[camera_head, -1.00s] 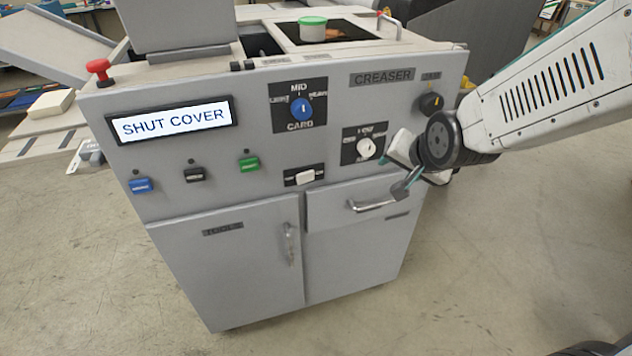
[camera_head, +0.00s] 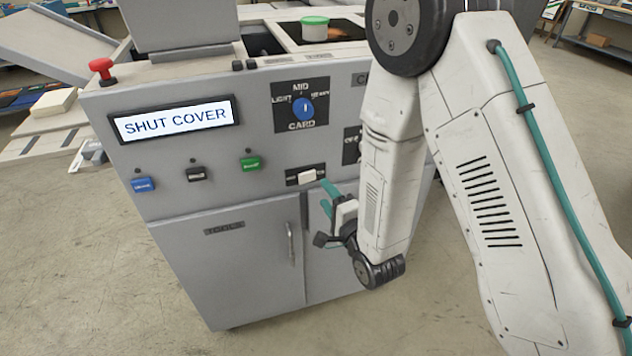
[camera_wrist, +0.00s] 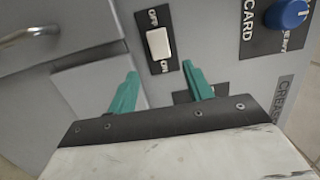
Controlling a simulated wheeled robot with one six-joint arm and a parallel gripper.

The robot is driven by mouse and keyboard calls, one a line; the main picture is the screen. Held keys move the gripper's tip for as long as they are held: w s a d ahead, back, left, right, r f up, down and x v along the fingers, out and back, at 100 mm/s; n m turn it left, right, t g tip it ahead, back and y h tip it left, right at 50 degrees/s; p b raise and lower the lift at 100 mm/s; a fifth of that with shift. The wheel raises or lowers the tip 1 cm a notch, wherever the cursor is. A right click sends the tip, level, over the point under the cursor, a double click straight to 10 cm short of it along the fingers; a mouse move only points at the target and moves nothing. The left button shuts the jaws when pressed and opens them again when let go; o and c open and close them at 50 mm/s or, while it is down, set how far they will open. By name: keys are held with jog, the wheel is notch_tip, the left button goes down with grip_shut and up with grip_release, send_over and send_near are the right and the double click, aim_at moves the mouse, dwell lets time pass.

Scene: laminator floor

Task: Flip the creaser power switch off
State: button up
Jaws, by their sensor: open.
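The creaser (camera_head: 270,120) is a grey cabinet. Its white rocker switch (camera_head: 307,177) sits on a black plate at the lower middle of the front panel. In the wrist view the switch (camera_wrist: 158,42) is at the top centre, with OFF and ON lettered at its two ends. I cannot tell clearly which end is pressed in. My gripper (camera_head: 326,197) has teal fingers and is open and empty, just right of and below the switch in the head view. In the wrist view my gripper (camera_wrist: 160,70) has the switch beyond and between its fingertips, with no contact visible.
A blue selector knob (camera_head: 303,108) is above the switch. Blue, black and green buttons (camera_head: 250,164) sit to its left, below a display (camera_head: 178,119) reading SHUT COVER. A red mushroom button (camera_head: 101,68) stands at the upper left. My arm hides the panel's right side.

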aim_at(312, 176)
jog(key=x, duration=0.6)
jog(key=shift+w+a, duration=0.15)
jog(key=shift+w, duration=0.15)
